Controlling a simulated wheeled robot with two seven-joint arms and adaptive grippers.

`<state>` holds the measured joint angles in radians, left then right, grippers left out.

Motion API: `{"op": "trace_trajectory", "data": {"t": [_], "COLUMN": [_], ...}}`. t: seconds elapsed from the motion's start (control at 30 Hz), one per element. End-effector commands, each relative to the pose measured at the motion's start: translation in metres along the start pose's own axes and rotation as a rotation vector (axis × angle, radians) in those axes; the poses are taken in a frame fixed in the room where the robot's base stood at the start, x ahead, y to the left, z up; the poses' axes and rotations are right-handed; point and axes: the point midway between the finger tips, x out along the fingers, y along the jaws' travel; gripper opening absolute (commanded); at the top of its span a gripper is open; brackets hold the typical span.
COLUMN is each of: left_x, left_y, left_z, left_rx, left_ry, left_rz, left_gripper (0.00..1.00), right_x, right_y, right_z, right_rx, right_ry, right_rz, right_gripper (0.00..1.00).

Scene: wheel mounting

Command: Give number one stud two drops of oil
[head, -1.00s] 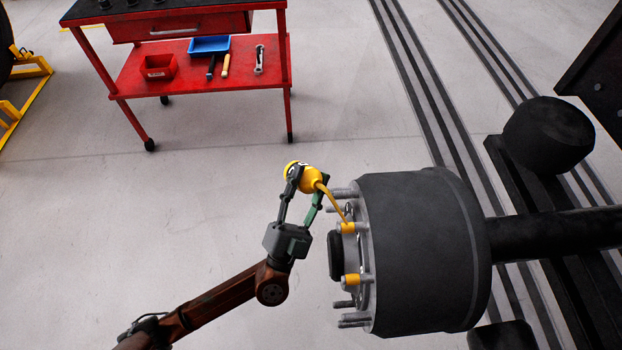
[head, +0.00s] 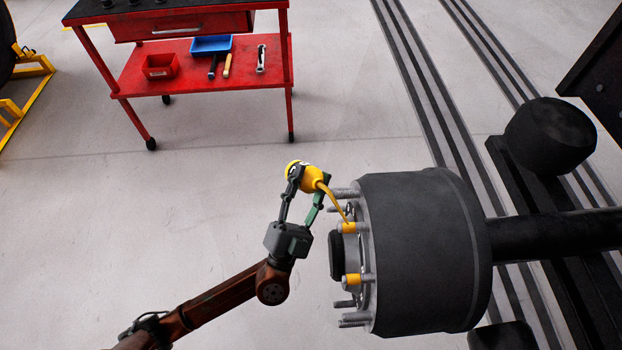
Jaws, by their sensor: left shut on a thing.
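My left gripper (head: 304,188) is shut on a yellow oil can (head: 312,179). The can's thin spout slants down to the right, and its tip is close to a stud with a yellow band (head: 347,227) on the wheel hub (head: 415,250). I cannot tell whether the tip touches the stud or whether oil is coming out. Another stud with a yellow band (head: 353,279) is lower on the hub face, and several plain studs surround the hub's black centre cap (head: 335,255). Which stud is number one cannot be read. My right gripper is not in view.
A red cart (head: 200,75) stands at the back left with a red bin (head: 160,66), a blue tray (head: 211,45) and hand tools on its lower shelf. A dark axle (head: 555,235) runs right from the hub. The floor between cart and hub is clear.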

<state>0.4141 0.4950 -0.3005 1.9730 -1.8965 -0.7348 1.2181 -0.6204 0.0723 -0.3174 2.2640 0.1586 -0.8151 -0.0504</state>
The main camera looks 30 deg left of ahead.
Motion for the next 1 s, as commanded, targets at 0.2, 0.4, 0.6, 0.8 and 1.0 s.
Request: {"op": "trace_trajectory", "data": {"t": [0.2, 0.4, 0.6, 0.8, 1.0], "left_x": [0.001, 0.009, 0.023, 0.031, 0.03], "left_y": [-0.001, -0.011, -0.025, -0.032, -0.031], "left_z": [-0.001, -0.009, -0.022, -0.028, -0.027], "left_rx": [0.0, -0.001, -0.001, 0.0, 0.0], "left_ry": [0.001, 0.003, 0.003, 0.002, 0.0], "left_rz": [-0.002, -0.005, -0.005, -0.003, -0.001], "left_gripper": [0.04, 0.04, 0.04, 0.04, 0.04], "right_x": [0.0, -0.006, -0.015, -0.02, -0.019], "right_y": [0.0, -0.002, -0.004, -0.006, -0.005], "right_z": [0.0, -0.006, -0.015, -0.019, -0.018], "right_rx": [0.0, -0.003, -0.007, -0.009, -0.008], "right_ry": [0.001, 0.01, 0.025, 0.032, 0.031], "right_rz": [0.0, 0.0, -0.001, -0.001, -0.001], "right_gripper": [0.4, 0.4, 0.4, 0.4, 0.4]}}
